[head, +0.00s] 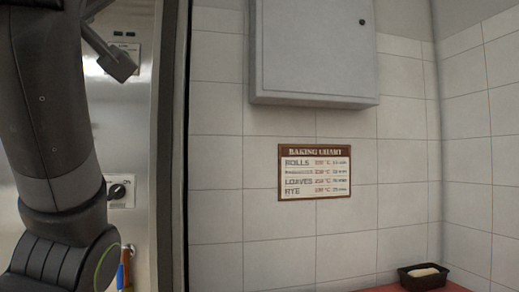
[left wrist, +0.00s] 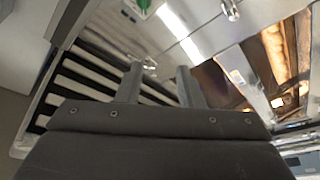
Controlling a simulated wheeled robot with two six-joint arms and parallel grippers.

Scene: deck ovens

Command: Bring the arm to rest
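My left arm (head: 45,120) comes in large along the left side of the head view, bent at a joint near the bottom edge. My left gripper (left wrist: 158,85) shows in the left wrist view with its two fingers apart. Nothing is seen held between them. Beyond the fingers are shiny metal surfaces and a dark slatted part (left wrist: 75,80). My right arm and gripper are in neither view.
A steel oven front with a dark knob (head: 117,190) stands behind my arm. A grey wall cabinet (head: 314,50) and a baking chart (head: 314,172) hang on the tiled wall. A dark tin (head: 423,282) with a pale loaf (head: 424,272) sits at the bottom right.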

